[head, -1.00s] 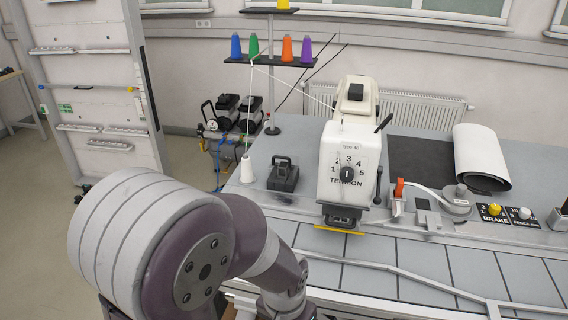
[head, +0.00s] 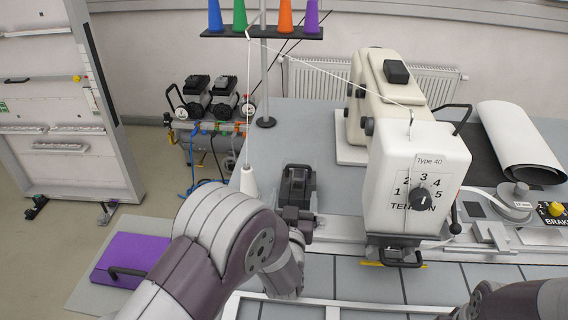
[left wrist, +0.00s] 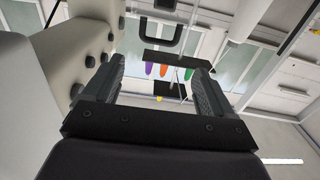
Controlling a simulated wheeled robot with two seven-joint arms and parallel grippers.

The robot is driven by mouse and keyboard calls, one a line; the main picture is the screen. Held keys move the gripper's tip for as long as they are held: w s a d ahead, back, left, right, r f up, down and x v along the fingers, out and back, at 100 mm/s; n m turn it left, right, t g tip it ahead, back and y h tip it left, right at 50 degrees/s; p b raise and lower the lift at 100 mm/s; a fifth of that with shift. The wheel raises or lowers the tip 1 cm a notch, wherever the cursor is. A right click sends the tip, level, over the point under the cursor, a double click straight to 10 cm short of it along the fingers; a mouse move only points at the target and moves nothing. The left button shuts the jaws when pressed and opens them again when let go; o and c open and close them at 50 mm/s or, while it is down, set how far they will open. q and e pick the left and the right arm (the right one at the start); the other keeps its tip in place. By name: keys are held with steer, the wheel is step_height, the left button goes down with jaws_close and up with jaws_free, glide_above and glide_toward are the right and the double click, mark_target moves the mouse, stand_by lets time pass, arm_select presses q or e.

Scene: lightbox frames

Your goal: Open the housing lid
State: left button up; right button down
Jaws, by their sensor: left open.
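The white machine housing (head: 415,185), marked Type 40, stands on the table with a tension dial (head: 423,197) on its front. I cannot make out an open seam, and which part is the lid is not clear. A black handle (head: 455,112) shows at its upper right. My right gripper is out of view.
A white thread cone (head: 249,182) stands on the table's left. A purple panel (head: 130,260) with a handle lies low at left.

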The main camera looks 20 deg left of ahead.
mark_target(299, 167)
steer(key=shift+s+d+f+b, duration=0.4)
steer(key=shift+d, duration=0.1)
arm_select(q)
steer(key=w, duration=0.3)
steer(key=w+a, duration=0.1)
steer(key=w, duration=0.3)
steer(key=w+a, duration=0.1)
steer(key=w, duration=0.2)
steer(key=shift+w+b, duration=0.15)
steer(key=shift+b, duration=0.15)
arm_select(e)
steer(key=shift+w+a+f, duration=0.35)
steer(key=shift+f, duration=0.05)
arm_select(q)
steer(key=shift+w+d+r, duration=0.15)
steer(key=shift+d+r, duration=0.05)
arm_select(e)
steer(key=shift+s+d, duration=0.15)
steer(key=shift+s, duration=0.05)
arm_select(q)
steer(key=shift+w, duration=0.1)
steer(key=shift+a+f, duration=0.1)
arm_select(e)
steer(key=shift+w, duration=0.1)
arm_select(q)
steer(key=shift+c, duration=0.3)
